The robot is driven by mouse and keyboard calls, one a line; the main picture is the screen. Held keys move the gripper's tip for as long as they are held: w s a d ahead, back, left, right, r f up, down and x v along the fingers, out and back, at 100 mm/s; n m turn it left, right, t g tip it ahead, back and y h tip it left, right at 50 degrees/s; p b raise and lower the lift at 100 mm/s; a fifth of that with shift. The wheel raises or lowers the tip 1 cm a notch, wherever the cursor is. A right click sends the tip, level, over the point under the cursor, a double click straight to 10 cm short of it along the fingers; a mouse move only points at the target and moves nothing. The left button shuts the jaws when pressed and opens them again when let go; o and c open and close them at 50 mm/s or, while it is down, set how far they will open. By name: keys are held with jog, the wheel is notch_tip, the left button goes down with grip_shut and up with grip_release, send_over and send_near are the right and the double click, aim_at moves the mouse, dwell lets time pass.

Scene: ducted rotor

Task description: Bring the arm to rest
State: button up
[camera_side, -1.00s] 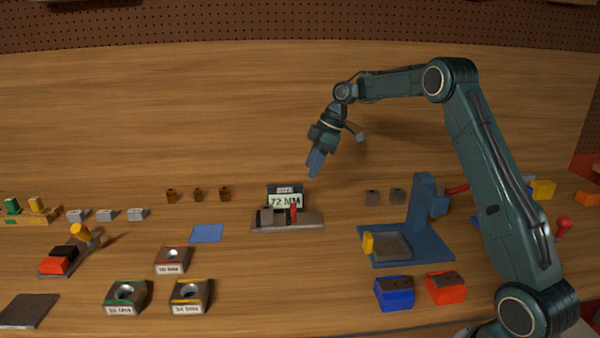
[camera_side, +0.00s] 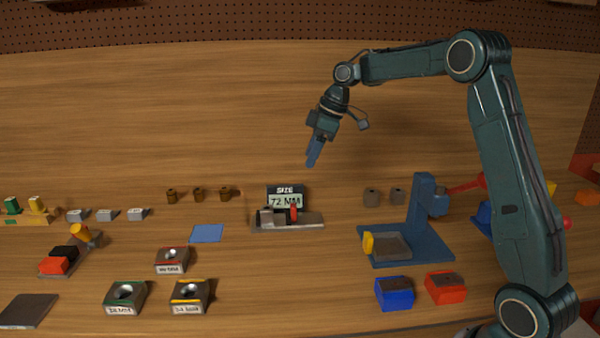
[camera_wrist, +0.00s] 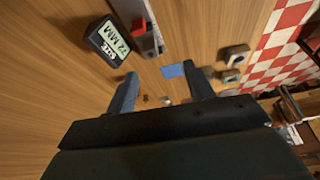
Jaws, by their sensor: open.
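My gripper (camera_side: 312,157) is in the air above the back middle of the table, pointing down, with nothing near its fingers in the side view. In the wrist view the two blue fingers of my gripper (camera_wrist: 163,88) stand wide apart with nothing held between them. Below it in the side view is the gauge stand (camera_side: 288,223) with a red part and a display reading 72 MM (camera_side: 285,199). The display also shows in the wrist view (camera_wrist: 110,40), with the stand beside it.
A blue pad (camera_side: 206,233) lies left of the gauge. Labelled blocks with round holes (camera_side: 125,297) stand at the front left. A blue press (camera_side: 420,225) stands to the right, with a blue block (camera_side: 394,293) and a red block (camera_side: 445,287) in front. The air around my gripper is clear.

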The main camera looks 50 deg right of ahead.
jog(key=s+a+r+m+t+h, duration=0.1)
jog(key=s+a+r+m, duration=0.1)
jog(key=s+a+r, duration=0.35)
jog(key=s+a+r+m+h, duration=0.1)
jog(key=s+a+r+m, duration=0.1)
jog(key=s+a, duration=0.65)
jog(key=s+f+m, duration=0.2)
jog(key=s, duration=0.7)
jog(key=s+f+m+t, duration=0.1)
jog(key=s+f, duration=0.2)
jog(key=s, duration=0.7)
jog(key=shift+d+f+m+h, duration=0.2)
jog(key=shift+f+m+h, duration=0.15)
jog(key=shift+m+h, duration=0.05)
jog(key=shift+o, duration=1)
jog(key=shift+r, duration=0.1)
